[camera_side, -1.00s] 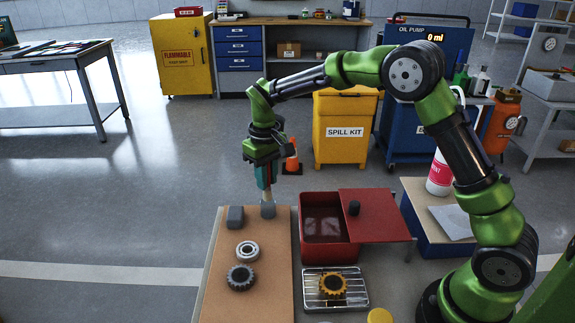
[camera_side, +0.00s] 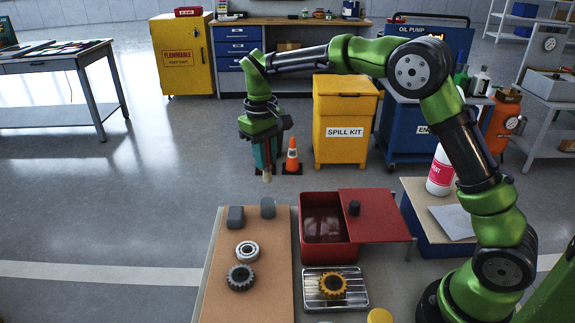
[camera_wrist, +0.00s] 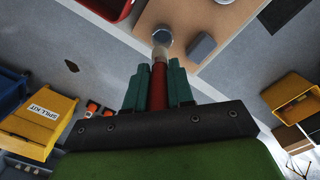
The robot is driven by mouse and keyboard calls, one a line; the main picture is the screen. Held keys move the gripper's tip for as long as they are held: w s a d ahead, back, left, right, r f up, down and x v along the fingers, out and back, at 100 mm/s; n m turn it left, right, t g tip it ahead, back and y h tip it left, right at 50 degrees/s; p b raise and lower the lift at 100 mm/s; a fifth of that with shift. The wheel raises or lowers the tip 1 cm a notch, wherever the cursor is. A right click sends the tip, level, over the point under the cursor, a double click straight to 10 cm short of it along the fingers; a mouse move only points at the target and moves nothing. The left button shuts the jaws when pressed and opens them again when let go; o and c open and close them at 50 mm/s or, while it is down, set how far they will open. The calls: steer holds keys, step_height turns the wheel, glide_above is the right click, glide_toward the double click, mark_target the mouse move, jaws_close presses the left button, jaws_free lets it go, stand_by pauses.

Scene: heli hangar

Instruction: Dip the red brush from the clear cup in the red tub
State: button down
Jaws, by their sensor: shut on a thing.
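My gripper (camera_side: 264,158) is shut on a brush and holds it in the air above the far edge of the work table. In the wrist view the red brush (camera_wrist: 158,88) stands between the teal fingers (camera_wrist: 158,86), its pale bristle end pointing away. In the side view only its pale tip (camera_side: 267,177) shows below the fingers. The red tub (camera_side: 308,253) stands on the table to the right of the gripper, its red lid (camera_side: 378,222) pushed to the right so its left part is open.
A wire tray (camera_side: 357,297) with a yellow gear (camera_side: 333,285) lies before the tub. A white bottle (camera_side: 440,174) stands right.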

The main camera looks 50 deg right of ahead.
steer(key=s+d+g+h, duration=0.2)
steer(key=s+d, duration=0.2)
steer(key=s, duration=1)
step_height(320, 180, down, 9)
steer(key=shift+w+f, duration=0.2)
steer(key=shift+d, duration=0.1)
stand_by(0.5)
step_height(320, 180, up, 8)
stand_by(0.9)
stand_by(1.9)
step_height(320, 180, up, 4)
steer(key=shift+r, duration=0.1)
stand_by(0.3)
